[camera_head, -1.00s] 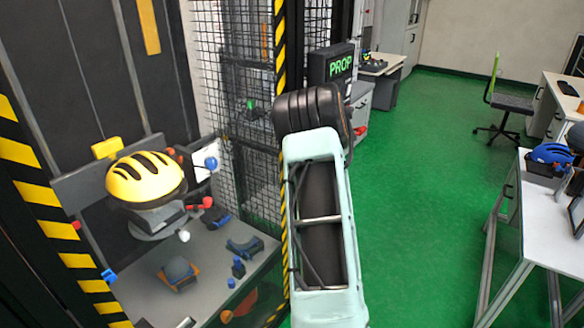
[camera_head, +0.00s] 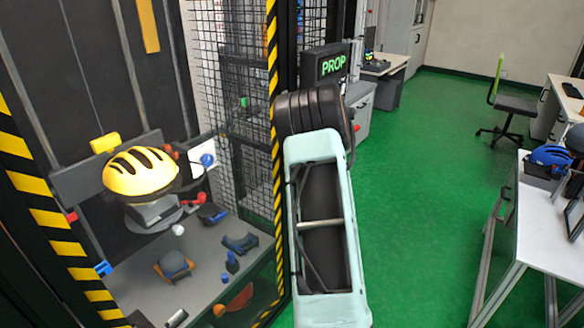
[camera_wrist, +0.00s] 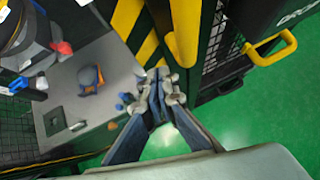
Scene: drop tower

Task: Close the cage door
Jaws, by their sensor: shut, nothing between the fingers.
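The cage (camera_head: 40,212) stands open at the front, framed by yellow-and-black striped posts. In the wrist view, a black mesh panel with a yellow handle (camera_wrist: 272,48) stands right of the striped post (camera_wrist: 128,18); it appears to be the cage door (camera_wrist: 225,65), standing open. In the head view my arm hides most of that area. My gripper (camera_wrist: 158,76) is shut and empty, in front of the striped post and left of the handle. Whether its tips touch the post, I cannot tell. My gripper is hidden in the head view.
A yellow helmet (camera_head: 140,172) sits on a stand inside the cage, above a grey plate (camera_head: 205,285) with several small parts. A black sign box (camera_head: 326,66) stands behind my arm. A white table (camera_head: 545,215) is at the right. Green floor between is clear.

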